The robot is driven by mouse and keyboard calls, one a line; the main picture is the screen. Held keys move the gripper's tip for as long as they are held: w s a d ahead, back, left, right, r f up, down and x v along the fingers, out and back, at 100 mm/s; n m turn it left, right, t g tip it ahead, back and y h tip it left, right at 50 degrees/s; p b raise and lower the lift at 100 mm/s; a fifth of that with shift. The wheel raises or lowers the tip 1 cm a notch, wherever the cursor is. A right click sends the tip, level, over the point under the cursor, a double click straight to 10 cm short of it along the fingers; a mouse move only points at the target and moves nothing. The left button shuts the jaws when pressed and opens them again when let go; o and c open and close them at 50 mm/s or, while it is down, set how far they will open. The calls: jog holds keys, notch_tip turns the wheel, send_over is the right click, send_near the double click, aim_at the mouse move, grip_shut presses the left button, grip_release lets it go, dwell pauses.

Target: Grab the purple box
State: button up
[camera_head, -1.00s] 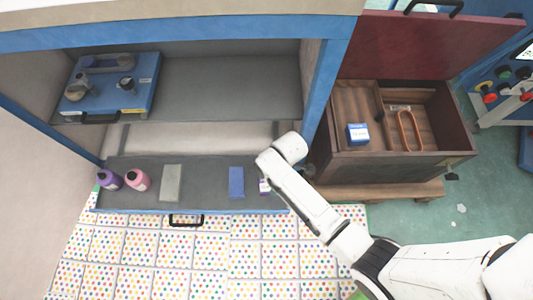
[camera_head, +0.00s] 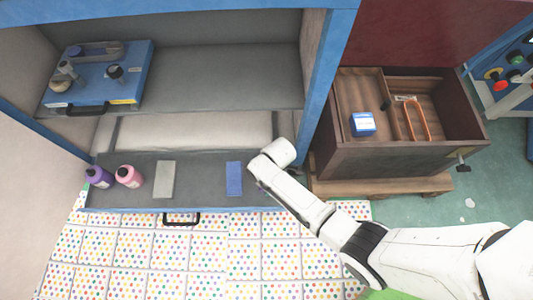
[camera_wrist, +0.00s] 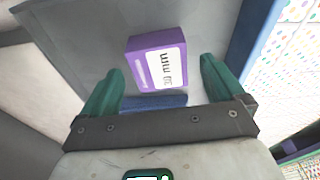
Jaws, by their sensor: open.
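The purple box (camera_wrist: 154,57), with a white printed label on one side, lies on the grey drawer surface in the wrist view. My gripper (camera_wrist: 160,82) is open, with its two green fingers spread either side of the near end of the box. The box sits mostly beyond the fingertips, and I see no contact with it. In the head view my white arm hides the box and the gripper fingers.
A blue block (camera_head: 234,178) and a grey-green block (camera_head: 164,179) lie in the drawer (camera_head: 200,180). Purple (camera_head: 98,176) and pink (camera_head: 129,175) bottles stand at its left. A blue case (camera_head: 100,78) rests on the shelf. A wooden chest (camera_head: 395,155) stands right, holding a blue box (camera_head: 362,124).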

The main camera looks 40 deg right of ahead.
notch_tip(320, 180, down, 2)
jog(key=shift+w+a+f+b, duration=0.1)
jog(key=shift+a+f+b, duration=0.1)
jog(key=shift+b, duration=0.25)
jog(key=c, duration=1.1)
jog(key=shift+r, duration=0.2)
